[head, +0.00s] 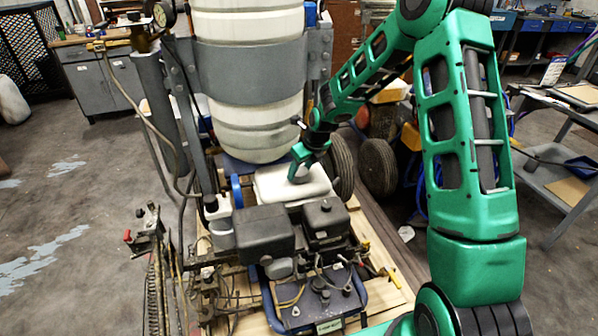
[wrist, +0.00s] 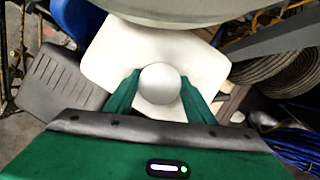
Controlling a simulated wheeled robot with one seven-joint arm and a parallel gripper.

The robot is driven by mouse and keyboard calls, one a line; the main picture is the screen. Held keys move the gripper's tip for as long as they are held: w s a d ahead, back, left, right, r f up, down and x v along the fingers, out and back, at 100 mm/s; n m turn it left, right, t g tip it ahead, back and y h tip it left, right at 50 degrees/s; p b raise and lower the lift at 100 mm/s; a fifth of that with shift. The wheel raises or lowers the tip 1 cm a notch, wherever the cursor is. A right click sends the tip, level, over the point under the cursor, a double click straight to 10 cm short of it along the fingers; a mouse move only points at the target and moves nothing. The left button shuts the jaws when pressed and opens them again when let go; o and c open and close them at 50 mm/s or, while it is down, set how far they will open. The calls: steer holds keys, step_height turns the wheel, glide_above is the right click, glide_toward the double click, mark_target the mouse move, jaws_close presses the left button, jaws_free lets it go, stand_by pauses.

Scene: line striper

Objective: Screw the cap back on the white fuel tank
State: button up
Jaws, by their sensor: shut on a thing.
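The white fuel tank (head: 275,185) sits on the engine of the line striper, below the large white barrel. It also shows in the wrist view (wrist: 105,58) as a pale block with rounded corners. My gripper (head: 302,172) is over the top of the tank, pointing down. In the wrist view my gripper (wrist: 160,88) has its green fingers on both sides of a round white cap (wrist: 160,82) and is shut on it. The cap appears over the middle of the tank's top. The cap's underside is hidden, so I cannot tell whether it touches the tank's neck.
The large white barrel (head: 255,125) with its grey band (head: 250,75) stands close behind the tank. A dark engine box (head: 262,232) is in front. Black wheels (head: 377,166) are at the right. A grey workbench (head: 575,190) stands farther right. Open floor lies at the left.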

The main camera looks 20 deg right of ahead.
steer(key=shift+w+d+r+m, duration=0.2)
steer(key=shift+w+d+m, duration=0.15)
steer(key=shift+d, duration=0.2)
steer(key=shift+m+t+h, duration=0.3)
steer(key=shift+m+h, duration=0.3)
steer(key=shift+m, duration=0.55)
steer(key=o, duration=1.2)
steer(key=shift+s+a+f, duration=0.1)
steer(key=shift+s+a, duration=0.05)
steer(key=o, duration=0.3)
steer(key=shift+a, duration=0.1)
steer(key=shift+o, duration=0.2)
steer(key=shift+s+f, duration=0.1)
steer(key=shift+a+v, duration=0.1)
steer(key=shift+v, duration=1.65)
steer(key=shift+a+v, duration=0.15)
steer(key=shift+v, duration=1.6)
steer(key=shift+d, duration=0.1)
